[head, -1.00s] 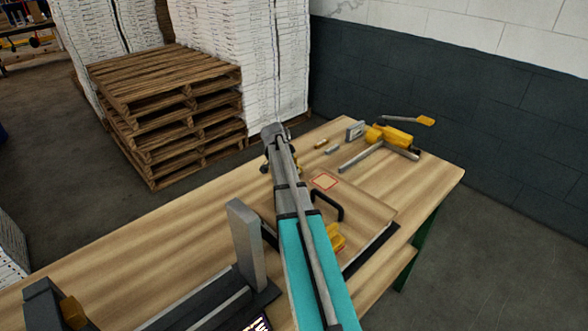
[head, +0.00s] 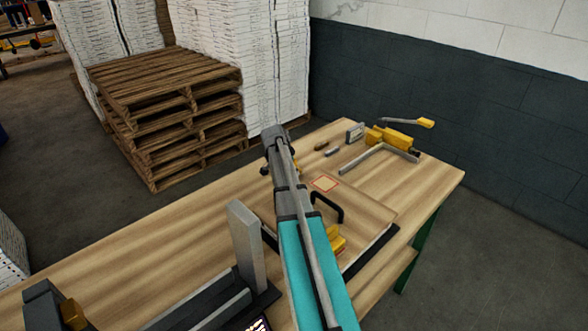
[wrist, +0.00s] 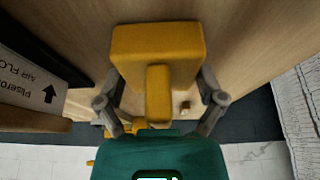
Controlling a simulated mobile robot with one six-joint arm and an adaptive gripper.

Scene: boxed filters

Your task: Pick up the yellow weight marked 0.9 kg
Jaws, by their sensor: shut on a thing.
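My gripper (wrist: 158,88) is shut on a yellow weight (wrist: 158,42). In the wrist view the weight is a wide block with a narrower yellow stem between the two grey fingers. No 0.9 kg marking is readable on it. In the head view my gripper (head: 268,168) is at the far side of the wooden bench (head: 180,250), mostly hidden behind my own arm. The held weight cannot be made out clearly there. Whether it touches the bench is hard to tell.
A yellow and grey clamp-like tool (head: 392,137) lies at the bench's far right. A small cylinder (head: 321,146) is near it. A board with a black handle (head: 328,205) and a red-outlined square (head: 325,183) lies right of my arm. Pallets (head: 165,110) stand behind.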

